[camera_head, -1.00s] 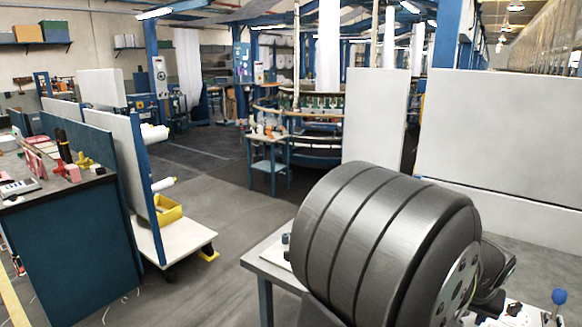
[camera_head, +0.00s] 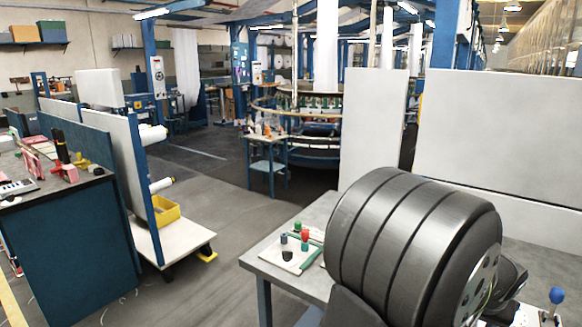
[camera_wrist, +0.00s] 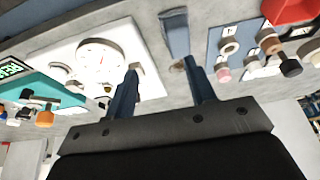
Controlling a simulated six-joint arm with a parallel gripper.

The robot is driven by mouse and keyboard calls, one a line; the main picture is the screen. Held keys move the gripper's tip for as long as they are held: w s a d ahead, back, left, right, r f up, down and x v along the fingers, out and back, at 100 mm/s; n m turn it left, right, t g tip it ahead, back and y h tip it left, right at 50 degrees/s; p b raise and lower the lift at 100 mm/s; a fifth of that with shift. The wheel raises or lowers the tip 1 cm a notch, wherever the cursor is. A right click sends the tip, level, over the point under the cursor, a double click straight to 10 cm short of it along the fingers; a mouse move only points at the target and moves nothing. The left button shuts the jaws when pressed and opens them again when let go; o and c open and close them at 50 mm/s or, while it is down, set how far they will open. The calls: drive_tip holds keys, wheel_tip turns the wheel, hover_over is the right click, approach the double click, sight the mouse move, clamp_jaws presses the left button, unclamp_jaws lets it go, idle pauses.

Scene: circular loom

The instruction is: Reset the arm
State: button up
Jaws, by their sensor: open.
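My gripper (camera_wrist: 157,85) shows in the wrist view with its two dark blue fingers spread apart. It is open and nothing is held between the fingers. Behind the fingers is a white panel with a round dial gauge (camera_wrist: 100,58). In the head view my gripper is hidden behind the large dark grey ribbed part of my own arm.
A grey table (camera_head: 262,256) stands at the front, with a white plate bearing red, green and dark knobs (camera_head: 290,250). In the wrist view, a teal panel (camera_wrist: 38,90) is left and a blue-grey panel (camera_wrist: 232,42) right. Open floor (camera_head: 215,205) lies left of the table.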

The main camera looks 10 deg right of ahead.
drive_tip(key=s+r, duration=0.5)
drive_tip(key=s, duration=0.3)
drive_tip(key=w+a+r+n+t+y, duration=0.1)
drive_tip(key=w+a+n, duration=0.2)
drive_tip(key=w+a, duration=0.5)
drive_tip(key=w+a+n+y, duration=0.1)
drive_tip(key=w+a+n, duration=0.3)
drive_tip(key=w, duration=0.7)
drive_tip(key=w+a+f+n, duration=0.1)
drive_tip(key=w+a, duration=0.4)
drive_tip(key=a, duration=0.3)
drive_tip(key=w+a+f+n+y, duration=0.1)
drive_tip(key=w+a+n, duration=0.1)
drive_tip(key=w+a, duration=0.4)
drive_tip(key=a, duration=0.2)
drive_tip(key=shift+a+y, duration=0.3)
drive_tip(key=shift+a, duration=0.1)
